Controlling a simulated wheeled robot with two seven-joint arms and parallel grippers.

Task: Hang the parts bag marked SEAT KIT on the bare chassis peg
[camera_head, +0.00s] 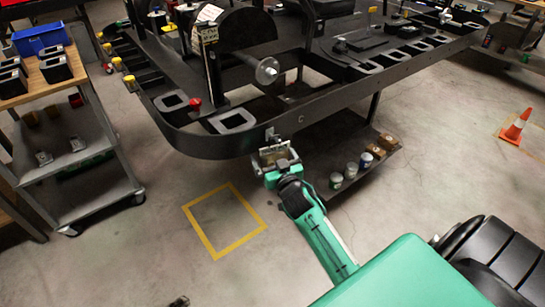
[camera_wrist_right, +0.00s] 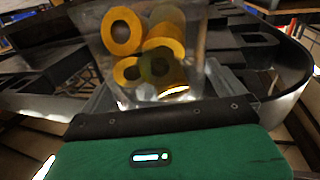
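My right gripper (camera_head: 278,172) is just below and in front of the chassis rim. It is shut on a clear parts bag (camera_head: 270,155), which also shows in the right wrist view (camera_wrist_right: 152,50) with several yellow rings inside. I cannot read the bag's marking. A small metal peg (camera_head: 271,134) sticks out from the black chassis (camera_head: 215,143), left of a letter C. The peg looks bare, with the bag close below it; I cannot tell if they touch. A small dark tip at the bottom edge appears to be my left gripper (camera_head: 179,301); its fingers are mostly out of frame.
A shelf (camera_head: 383,158) below the chassis holds several jars and small boxes. A grey cart (camera_head: 75,150) with a blue bin (camera_head: 40,38) stands at left. A yellow floor square (camera_head: 192,222) is empty. An orange cone (camera_head: 516,126) stands at right.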

